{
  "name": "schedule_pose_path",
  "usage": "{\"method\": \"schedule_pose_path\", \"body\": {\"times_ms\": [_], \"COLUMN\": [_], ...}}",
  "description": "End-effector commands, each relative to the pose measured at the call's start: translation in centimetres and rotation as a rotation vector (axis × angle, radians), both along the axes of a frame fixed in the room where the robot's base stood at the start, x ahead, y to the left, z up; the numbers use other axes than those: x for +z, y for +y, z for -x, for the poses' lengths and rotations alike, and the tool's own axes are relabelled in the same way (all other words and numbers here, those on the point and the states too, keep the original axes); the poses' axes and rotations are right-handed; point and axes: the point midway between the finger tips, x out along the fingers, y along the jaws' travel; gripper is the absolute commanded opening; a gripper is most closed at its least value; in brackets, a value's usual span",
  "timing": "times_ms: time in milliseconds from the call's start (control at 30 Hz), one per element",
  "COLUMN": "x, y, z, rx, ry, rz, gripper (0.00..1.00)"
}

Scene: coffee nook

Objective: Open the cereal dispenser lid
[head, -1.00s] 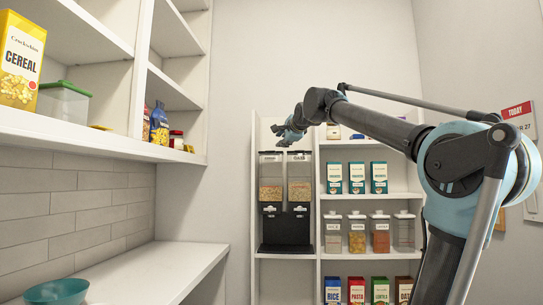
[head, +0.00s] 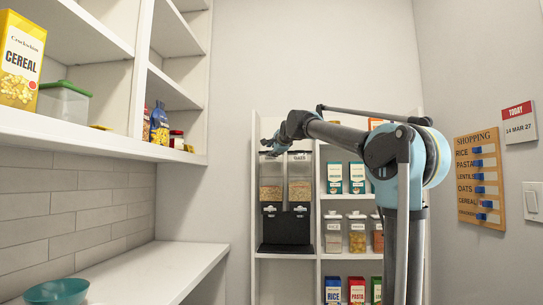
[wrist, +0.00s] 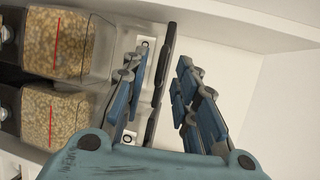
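The cereal dispenser (head: 286,230) stands on the far shelf unit, with a black base and two clear hoppers side by side. The left hopper (head: 271,190) and right hopper (head: 300,190) both hold grain; the right one's label reads OATS. My gripper (head: 268,146) is at the top of the left hopper and partly hides its lid and label. Contact is unclear. In the wrist view, my gripper (wrist: 165,95) has its fingers spread apart, with no object clearly held between them. The hoppers (wrist: 60,42) appear sideways at left there. The lid's state is unclear.
Shelves right of the dispenser hold teal boxes (head: 334,178), clear canisters (head: 333,237) and food boxes (head: 356,290). A counter (head: 170,268) with a teal bowl (head: 58,292) is at left, under shelves with a cereal box (head: 20,65). A shopping board (head: 479,178) hangs at right.

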Motion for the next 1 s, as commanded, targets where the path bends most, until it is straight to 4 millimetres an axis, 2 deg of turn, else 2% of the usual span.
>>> {"method": "schedule_pose_path", "body": {"times_ms": [233, 600, 633, 733, 1000], "x": [-0.4, -0.5, -0.4, -0.4, -0.4], "y": [0.7, 0.8, 0.8, 0.8, 0.8], "z": [-1.9, -2.2, -2.2, -2.2, -2.2], "rx": [0.000, 0.000, 0.000, 0.000, 0.000], "ry": [0.000, 0.000, 0.000, 0.000, 0.002], "rz": [0.000, 0.000, 0.000, 0.000, 0.001], "gripper": [0.27, 0.27, 0.23, 0.00, 0.00]}}
